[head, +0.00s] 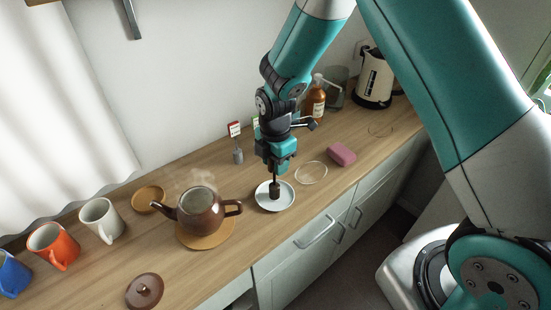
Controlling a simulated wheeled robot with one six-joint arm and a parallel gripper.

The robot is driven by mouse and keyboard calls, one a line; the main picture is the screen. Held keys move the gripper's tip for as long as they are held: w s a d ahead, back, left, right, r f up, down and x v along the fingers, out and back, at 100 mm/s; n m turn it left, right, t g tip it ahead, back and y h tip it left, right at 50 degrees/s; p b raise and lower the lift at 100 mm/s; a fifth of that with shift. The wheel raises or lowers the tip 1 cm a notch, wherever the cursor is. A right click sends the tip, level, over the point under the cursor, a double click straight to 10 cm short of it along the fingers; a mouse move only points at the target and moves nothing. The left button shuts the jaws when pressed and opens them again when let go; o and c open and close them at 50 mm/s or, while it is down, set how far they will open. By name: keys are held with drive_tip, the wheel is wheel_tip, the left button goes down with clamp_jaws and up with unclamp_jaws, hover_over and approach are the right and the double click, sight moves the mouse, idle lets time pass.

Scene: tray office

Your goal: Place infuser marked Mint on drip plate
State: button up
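My gripper (277,168) points down over a small white plate (287,200), which looks like the drip plate. It appears shut on the thin stem of a dark infuser (275,191). The infuser hangs upright, its lower end at the middle of the plate; I cannot tell whether it touches. No label on it can be read. A second infuser (238,156) with a red and white tag (234,129) stands at the back of the counter. A green tag (256,124) shows partly behind my wrist; what it belongs to is hidden.
A steaming brown teapot (203,213) stands on a round mat left of the plate. Its lid (145,291) lies in front. Several mugs (101,220) stand at left. A clear glass dish (311,173), pink block (342,154), amber bottle (315,104) and kettle (373,80) are at right.

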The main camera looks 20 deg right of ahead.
wheel_tip(320, 180, up, 13)
drive_tip(key=b, duration=0.3)
drive_tip(key=s+a+r+m+y, duration=0.2)
drive_tip(key=s+r+m, duration=0.2)
drive_tip(key=s+m, duration=0.3)
drive_tip(key=s+a+r+m+y, duration=0.2)
drive_tip(key=s+r+m, duration=0.2)
drive_tip(key=s, duration=1.3)
drive_tip(key=m, duration=0.3)
drive_tip(key=shift+s+a+m, duration=0.3)
drive_tip(key=shift+s+a, duration=0.05)
drive_tip(key=shift+s, duration=0.05)
